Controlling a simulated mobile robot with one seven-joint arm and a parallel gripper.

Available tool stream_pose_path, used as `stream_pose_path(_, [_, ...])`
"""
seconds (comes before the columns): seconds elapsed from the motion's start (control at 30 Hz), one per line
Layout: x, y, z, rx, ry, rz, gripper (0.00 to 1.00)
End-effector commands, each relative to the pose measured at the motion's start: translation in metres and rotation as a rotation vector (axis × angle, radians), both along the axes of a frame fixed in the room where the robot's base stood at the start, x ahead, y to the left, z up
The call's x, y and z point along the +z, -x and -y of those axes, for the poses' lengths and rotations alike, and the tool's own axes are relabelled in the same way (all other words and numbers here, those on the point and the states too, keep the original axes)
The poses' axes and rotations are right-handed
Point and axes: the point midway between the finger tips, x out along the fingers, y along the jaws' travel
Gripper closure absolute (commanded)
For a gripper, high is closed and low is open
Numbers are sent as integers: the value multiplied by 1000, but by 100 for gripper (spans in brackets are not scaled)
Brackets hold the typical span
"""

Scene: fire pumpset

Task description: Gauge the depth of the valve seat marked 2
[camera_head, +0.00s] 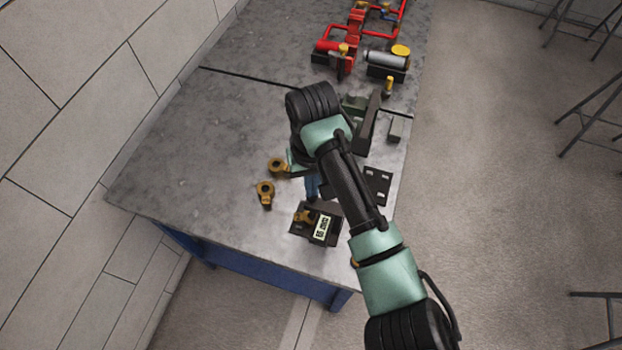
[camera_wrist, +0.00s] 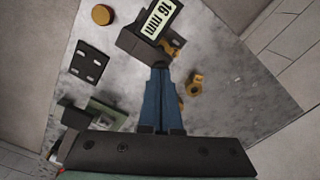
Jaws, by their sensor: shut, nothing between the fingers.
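My gripper (camera_head: 312,196) has blue fingers, closed together with nothing between them. In the wrist view its fingertips (camera_wrist: 160,70) point at a dark block (camera_wrist: 132,43) and overlap its near edge; I cannot tell whether they touch. The block (camera_head: 298,233) bears a pale "16 mm" label (camera_head: 321,228) and a brass piece (camera_head: 304,216), partly hidden by the fingers in the wrist view. Two brass pieces with dark round openings, one farther back (camera_head: 277,165) and one nearer (camera_head: 265,190), stand left of my gripper. I can read no number 2 on any of them.
A dark plate with slots (camera_head: 376,182) lies right of my gripper. A yellow round piece (camera_wrist: 102,14) shows in the wrist view. Dark and green fixtures (camera_head: 366,122) stand behind my arm. Red pipework (camera_head: 345,35) is at the far end. The table's left side (camera_head: 200,160) is clear.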

Motion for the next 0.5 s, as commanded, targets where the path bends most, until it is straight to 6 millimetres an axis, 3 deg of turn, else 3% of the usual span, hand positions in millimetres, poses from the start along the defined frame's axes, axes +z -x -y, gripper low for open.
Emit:
stream_pose_path(0.27, [0,1,0,0,0,-2,100])
stream_pose_path(0.5, [16,0,0,0,-1,-1,100])
